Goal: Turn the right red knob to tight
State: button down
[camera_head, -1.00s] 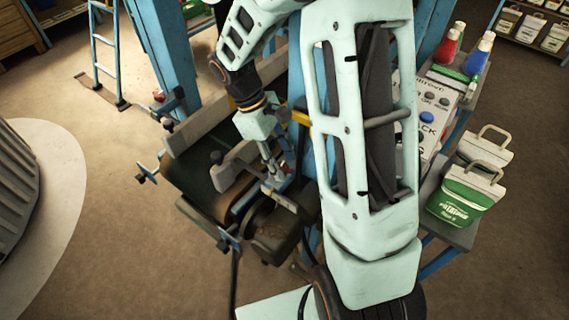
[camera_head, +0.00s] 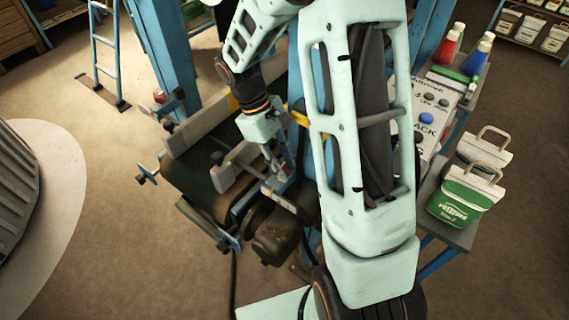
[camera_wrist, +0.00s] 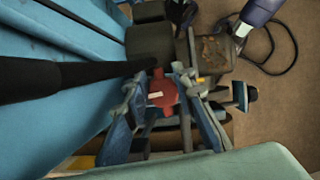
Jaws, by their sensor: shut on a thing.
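The red knob (camera_wrist: 163,95) with a small white mark sits between my fingertips in the wrist view. My gripper (camera_wrist: 158,84) is shut on it, with one finger on each side. The knob is mostly hidden there by my gripper and arm. Its angle against any tight mark cannot be read. Another small red part (camera_head: 158,96) shows at the far left end of the machine.
A blue post (camera_head: 163,50) stands behind the machine. A dark motor-like housing (camera_head: 275,240) is just below my gripper. Open floor lies left.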

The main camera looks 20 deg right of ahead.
jog(key=shift+a+m, duration=0.1)
jog(key=shift+m, duration=0.6)
jog(key=c, duration=1.6)
grip_release()
jog(key=v, duration=1.2)
jog(key=shift+w+d, duration=0.25)
